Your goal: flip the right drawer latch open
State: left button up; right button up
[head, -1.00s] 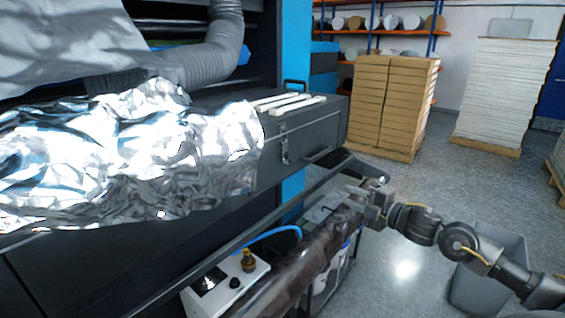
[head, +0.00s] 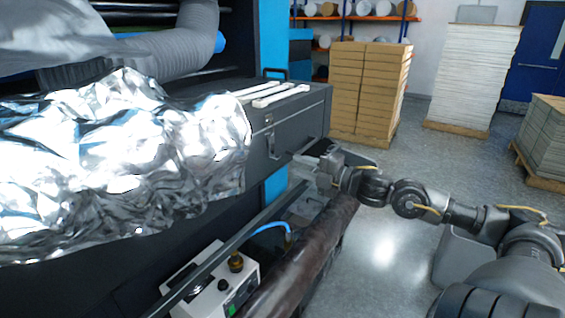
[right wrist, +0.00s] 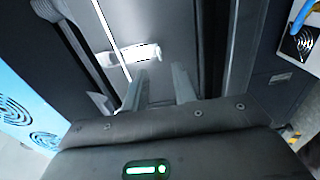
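The right drawer latch (head: 270,136) is a small metal clasp on the front of the dark grey drawer unit (head: 305,112). In the right wrist view the latch (right wrist: 137,56) shows as a bright metal piece lying across a thin pale seam, just beyond the fingertips. My right gripper (head: 312,166) is in front of the drawer face, to the right of and below the latch. In the right wrist view its two fingers (right wrist: 160,78) are apart with nothing between them. I cannot tell whether a finger touches the latch. My left gripper is not in view.
Crumpled silver foil (head: 120,150) hangs just left of the latch. White strips (head: 272,94) lie on top of the drawer unit. A dark roll (head: 300,260) and a white control box (head: 215,285) are below. Stacked cartons (head: 368,90) stand behind; the floor at right is mostly open.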

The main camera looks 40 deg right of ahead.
aim_at(273, 155)
jog(key=shift+x, duration=1.15)
jog(key=shift+p+x, duration=0.3)
jog(key=shift+x, duration=1.75)
jog(key=shift+d, duration=0.1)
grip_shut()
